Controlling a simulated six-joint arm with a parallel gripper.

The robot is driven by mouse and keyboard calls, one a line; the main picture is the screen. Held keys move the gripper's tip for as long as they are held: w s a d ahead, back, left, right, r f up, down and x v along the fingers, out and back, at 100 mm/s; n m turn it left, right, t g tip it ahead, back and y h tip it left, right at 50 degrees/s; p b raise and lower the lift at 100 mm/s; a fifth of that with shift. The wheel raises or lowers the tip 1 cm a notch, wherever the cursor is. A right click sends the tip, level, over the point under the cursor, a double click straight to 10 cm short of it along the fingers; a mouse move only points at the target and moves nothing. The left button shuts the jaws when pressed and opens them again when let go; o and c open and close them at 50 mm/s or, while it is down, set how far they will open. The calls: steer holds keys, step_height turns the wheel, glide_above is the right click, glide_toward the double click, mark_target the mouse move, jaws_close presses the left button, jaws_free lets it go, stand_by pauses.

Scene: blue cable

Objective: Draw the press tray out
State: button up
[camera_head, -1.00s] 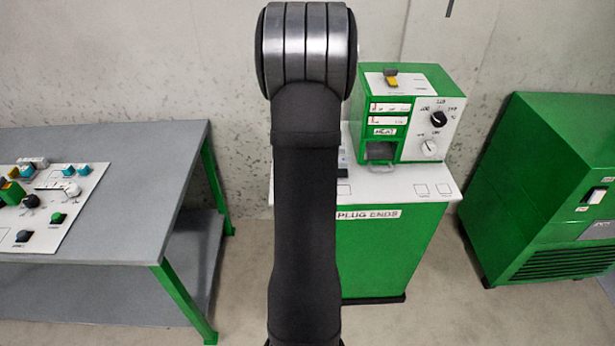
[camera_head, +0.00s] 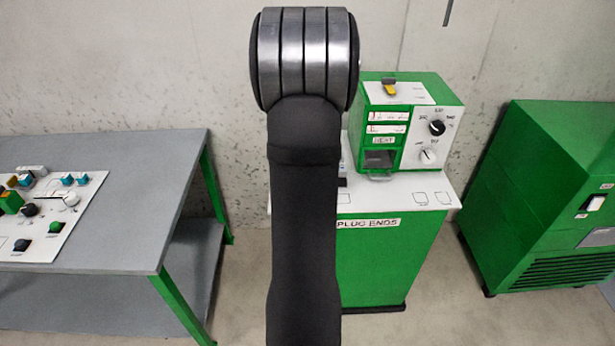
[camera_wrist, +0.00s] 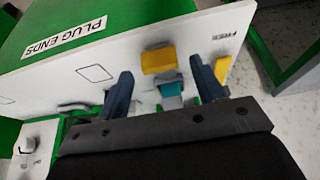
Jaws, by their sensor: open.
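The press (camera_head: 400,125) is a green box with a white dial panel, standing on the white-topped cabinet. Its tray (camera_head: 381,177) shows as a small grey front lip at the low dark opening in the press. My gripper (camera_wrist: 161,68) is open in the wrist view, its two blue fingers over the white cabinet top. A teal piece (camera_wrist: 171,88) and a yellow block (camera_wrist: 159,59) show between and beyond the fingers; I cannot tell whether the fingers touch them. The tray is not clearly visible in the wrist view. In the head view my arm hides the gripper.
The cabinet (camera_head: 372,265) bears a "PLUG ENDS" label. Another yellow piece (camera_wrist: 222,67) lies beside the right finger. A grey bench (camera_head: 110,185) with a control panel stands at left, a green machine (camera_head: 545,200) at right. Floor shows between cabinet and machine.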

steer(key=v, duration=1.5)
steer(key=shift+s, duration=0.15)
steer(key=x, duration=1.7)
steer(key=shift+r, duration=0.15)
steer(key=v, duration=1.7)
steer(key=x, duration=1.2)
steer(key=w+x, duration=0.1)
steer(key=x, duration=0.5)
steer(key=shift+r, duration=0.2)
steer(key=w, duration=1.3)
steer(key=shift+w, duration=0.15)
steer(key=v, duration=0.9)
steer(key=shift+r, duration=0.1)
